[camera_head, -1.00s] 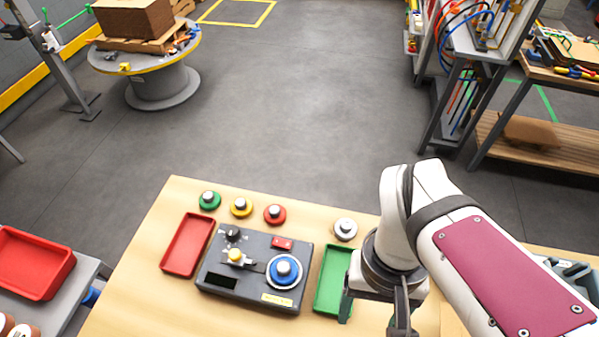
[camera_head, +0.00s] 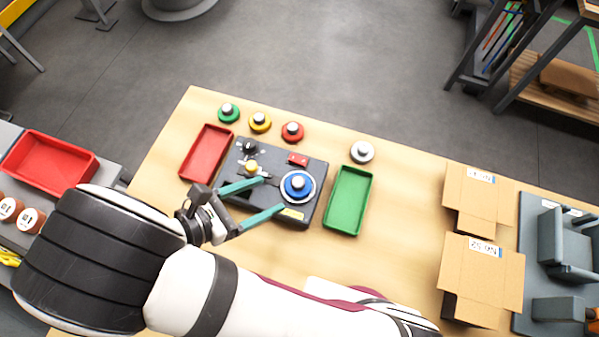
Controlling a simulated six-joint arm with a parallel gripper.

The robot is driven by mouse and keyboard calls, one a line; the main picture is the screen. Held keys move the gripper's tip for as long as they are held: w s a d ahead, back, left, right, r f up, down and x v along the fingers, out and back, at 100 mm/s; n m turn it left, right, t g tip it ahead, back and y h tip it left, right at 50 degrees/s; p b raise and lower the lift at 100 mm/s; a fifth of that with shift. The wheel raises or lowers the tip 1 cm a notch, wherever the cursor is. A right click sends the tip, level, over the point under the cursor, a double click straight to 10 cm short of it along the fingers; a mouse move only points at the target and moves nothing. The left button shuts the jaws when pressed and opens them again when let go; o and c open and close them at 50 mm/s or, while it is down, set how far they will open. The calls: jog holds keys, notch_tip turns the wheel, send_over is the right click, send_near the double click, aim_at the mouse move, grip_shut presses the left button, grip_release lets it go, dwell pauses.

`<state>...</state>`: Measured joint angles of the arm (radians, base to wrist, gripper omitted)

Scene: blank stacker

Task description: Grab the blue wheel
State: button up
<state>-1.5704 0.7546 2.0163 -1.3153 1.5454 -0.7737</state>
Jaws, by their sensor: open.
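The blue wheel (camera_head: 297,186) is a round blue disc with a silver hub. It sits in a pale ring on the right side of the dark grey stacker panel (camera_head: 232,207). My gripper (camera_head: 272,194) is open, with two teal fingers reaching over the panel from the left. The upper fingertip is near the yellow knob, and the lower fingertip is near the lower left of the wheel. The wheel is left of no obstruction and fully visible; contact with the fingers cannot be told.
A red tray (camera_head: 187,166) lies left of the panel and a green tray (camera_head: 330,224) right of it. Cardboard boxes (camera_head: 485,270) stand at the right.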

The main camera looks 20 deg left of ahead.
aim_at(297, 182)
jog(key=x, duration=0.8)
jog(key=shift+d, duration=0.15)
grip_shut()
